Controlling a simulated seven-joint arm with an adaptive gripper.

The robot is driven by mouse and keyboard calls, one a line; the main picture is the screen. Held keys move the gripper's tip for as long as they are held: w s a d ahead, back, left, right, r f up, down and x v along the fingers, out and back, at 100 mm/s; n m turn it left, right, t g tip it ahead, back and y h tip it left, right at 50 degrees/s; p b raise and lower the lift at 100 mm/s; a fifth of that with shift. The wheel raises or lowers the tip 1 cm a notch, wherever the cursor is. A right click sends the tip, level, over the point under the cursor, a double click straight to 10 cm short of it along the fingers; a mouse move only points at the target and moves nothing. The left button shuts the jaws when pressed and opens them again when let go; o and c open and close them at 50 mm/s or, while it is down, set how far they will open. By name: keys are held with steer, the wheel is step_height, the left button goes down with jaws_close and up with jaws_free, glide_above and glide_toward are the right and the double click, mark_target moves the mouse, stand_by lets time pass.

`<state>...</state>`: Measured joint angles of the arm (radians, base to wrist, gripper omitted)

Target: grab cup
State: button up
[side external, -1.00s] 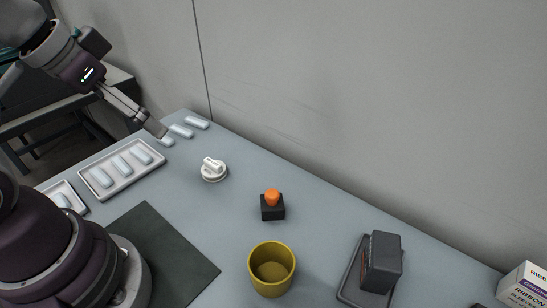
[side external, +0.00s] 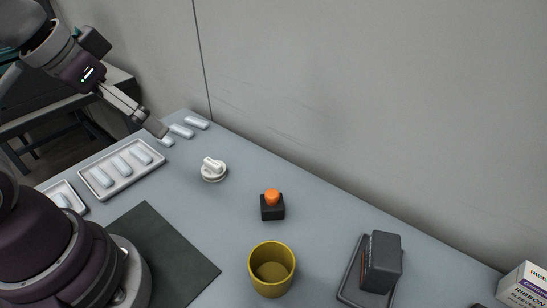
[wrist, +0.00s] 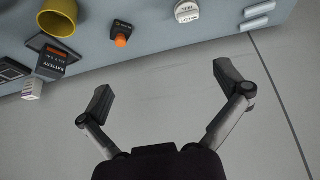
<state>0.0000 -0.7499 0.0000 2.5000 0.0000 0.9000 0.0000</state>
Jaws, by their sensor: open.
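A yellow cup (side external: 272,270) stands upright and looks empty on the blue-grey table, at the lower middle of the side view. It also shows in the wrist view (wrist: 60,18), cut off by the top edge. My gripper (side external: 160,132) is at the upper left of the side view, over the far end of the table by the white sleeves, well away from the cup. In the wrist view my gripper (wrist: 161,85) has its two fingers spread wide with nothing between them.
An orange button on a black base (side external: 272,205) and a white knob (side external: 213,169) stand between gripper and cup. A dark battery block (side external: 381,263) sits on a tray right of the cup. A tray of sleeves (side external: 102,183) is at left. The wall (side external: 370,110) runs behind.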

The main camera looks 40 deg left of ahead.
steer(key=w+d+f+m+g+h, duration=0.1)
steer(key=w+d+f+m+g, duration=0.2)
steer(key=d+m, duration=0.6)
steer(key=m+g+y, duration=0.1)
steer(key=m+g, duration=0.2)
steer(key=m, duration=0.8)
glide_above(272, 278)
steer(key=a, duration=0.1)
step_height(272, 278, down, 6)
steer(key=f, duration=0.6)
steer(key=d+f, duration=0.1)
steer(key=f, duration=0.2)
steer(key=shift+f, duration=0.25)
steer(key=c, duration=1.3)
